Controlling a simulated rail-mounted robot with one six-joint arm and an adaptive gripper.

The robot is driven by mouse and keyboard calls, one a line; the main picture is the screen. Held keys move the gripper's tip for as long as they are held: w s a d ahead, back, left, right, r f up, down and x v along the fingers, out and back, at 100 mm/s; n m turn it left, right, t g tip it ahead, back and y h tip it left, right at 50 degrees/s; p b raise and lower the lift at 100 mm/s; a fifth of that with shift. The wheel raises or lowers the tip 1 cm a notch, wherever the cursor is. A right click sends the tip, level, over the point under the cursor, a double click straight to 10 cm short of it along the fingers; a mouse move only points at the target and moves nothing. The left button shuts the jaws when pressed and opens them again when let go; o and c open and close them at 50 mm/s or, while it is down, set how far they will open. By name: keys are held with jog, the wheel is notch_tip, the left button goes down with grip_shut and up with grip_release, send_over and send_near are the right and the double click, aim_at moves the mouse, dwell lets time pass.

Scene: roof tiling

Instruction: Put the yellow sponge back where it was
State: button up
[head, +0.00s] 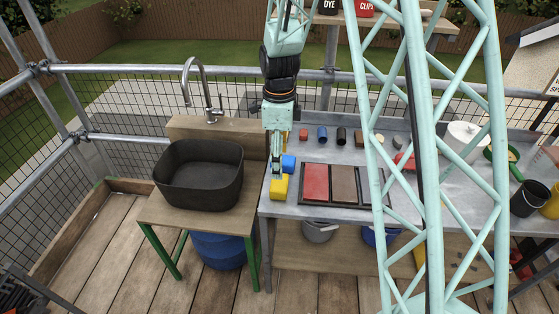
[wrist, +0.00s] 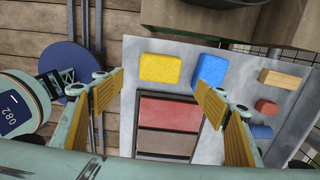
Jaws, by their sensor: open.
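The yellow sponge (head: 279,188) lies on the grey worktop near its front left corner. It also shows in the wrist view (wrist: 160,68). A blue block (head: 289,163) sits close behind it and shows just right of it in the wrist view (wrist: 210,68). My gripper (head: 276,168) points down over that corner, by the sponge and the blue block. In the wrist view its fingers (wrist: 161,82) are spread wide with nothing between their pads. The sponge shows beyond the fingertips, between them in the picture. The exact height of the fingertips above the worktop is unclear.
A dark basin (head: 199,177) stands on a wooden bench left of the worktop, near a tap (head: 190,72). A framed tray with red and brown panels (head: 317,182) lies right of the sponge. Several small coloured blocks (head: 322,134) stand along the worktop's back.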

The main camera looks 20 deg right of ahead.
jog(key=shift+r, duration=0.1)
dwell(0.5)
jog(key=s+r+n+t, duration=0.1)
jog(key=s+r+n, duration=0.6)
jog(key=r, duration=0.5)
jog(key=s+r+n+t, duration=0.1)
jog(key=s+r+n, duration=0.3)
jog(key=s+r, duration=0.7)
jog(key=s+r+n+t, duration=0.1)
jog(key=s+r+n, duration=0.3)
jog(key=s, duration=0.7)
jog(key=s+r+n, duration=0.4)
jog(key=s+n, duration=0.3)
jog(key=s, duration=0.3)
jog(key=shift+s+r+n+t, duration=0.35)
jog(key=shift+n+t, duration=0.05)
